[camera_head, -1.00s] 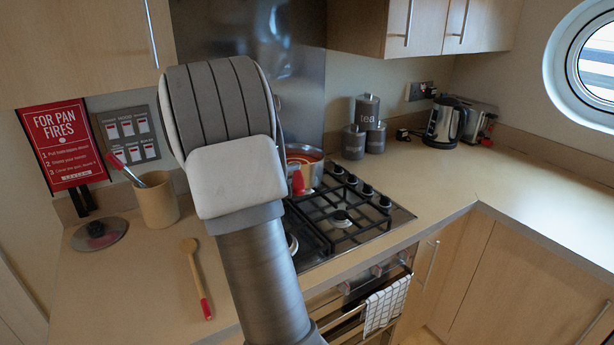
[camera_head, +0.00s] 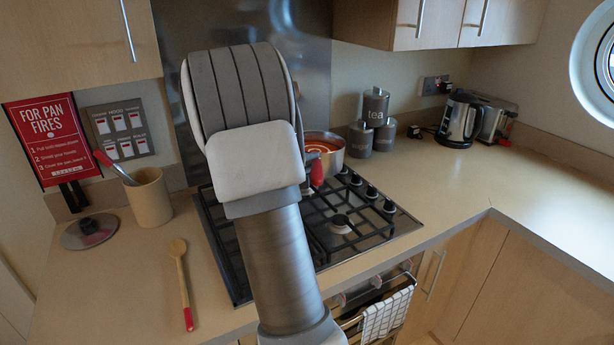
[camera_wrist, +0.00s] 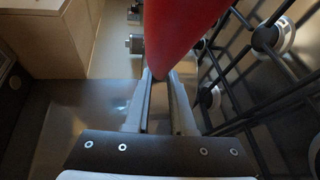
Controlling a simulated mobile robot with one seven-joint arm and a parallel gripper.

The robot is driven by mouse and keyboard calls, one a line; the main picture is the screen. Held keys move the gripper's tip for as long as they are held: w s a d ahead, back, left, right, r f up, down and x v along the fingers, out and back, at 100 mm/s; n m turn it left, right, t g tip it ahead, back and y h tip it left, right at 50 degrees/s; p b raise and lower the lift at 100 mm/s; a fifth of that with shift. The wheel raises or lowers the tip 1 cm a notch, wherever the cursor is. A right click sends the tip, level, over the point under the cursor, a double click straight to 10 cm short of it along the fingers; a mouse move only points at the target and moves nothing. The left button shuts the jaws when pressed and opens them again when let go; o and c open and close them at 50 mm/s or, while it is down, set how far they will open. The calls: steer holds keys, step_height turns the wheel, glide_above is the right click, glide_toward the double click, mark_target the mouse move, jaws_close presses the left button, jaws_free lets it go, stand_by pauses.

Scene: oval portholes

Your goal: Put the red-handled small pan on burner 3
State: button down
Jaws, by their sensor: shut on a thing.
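The small steel pan (camera_head: 333,147) with reddish-orange contents shows past my arm at the back of the hob (camera_head: 375,237). Its red handle (camera_head: 317,173) points towards the front. In the wrist view, my gripper (camera_wrist: 163,88) is shut on the red handle (camera_wrist: 182,35), with the black hob grates (camera_wrist: 240,75) to the right. The pan's body is out of the wrist view. A front-right burner (camera_head: 340,223) is visible and empty. I see no burner numbers.
Grey canisters (camera_head: 374,108) stand close to the right of the pan. A kettle (camera_head: 461,119) and toaster (camera_head: 495,122) are farther right. A utensil pot (camera_head: 150,200), lid (camera_head: 90,232) and wooden spoon (camera_head: 182,275) lie left of the hob. The right-hand counter is clear.

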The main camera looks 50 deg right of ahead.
steer(key=w+d+f, duration=0.1)
steer(key=w+f, duration=0.1)
steer(key=w, duration=0.1)
steer(key=w+d+f, duration=0.2)
steer(key=w, duration=0.2)
steer(key=w+d+f+b, duration=0.1)
steer(key=w+d+f, duration=0.1)
steer(key=w, duration=0.1)
steer(key=shift+w+d+f, duration=0.2)
steer(key=shift+w+d, duration=0.05)
steer(key=shift+w, duration=0.1)
steer(key=shift+f, duration=2)
steer(key=c, duration=1.2)
jaws_free()
steer(key=shift+a+f+b, duration=0.1)
steer(key=shift+f+b, duration=0.2)
steer(key=shift+f, duration=0.05)
steer(key=o, duration=0.4)
steer(key=shift+s+r, duration=0.1)
steer(key=shift+o, duration=0.2)
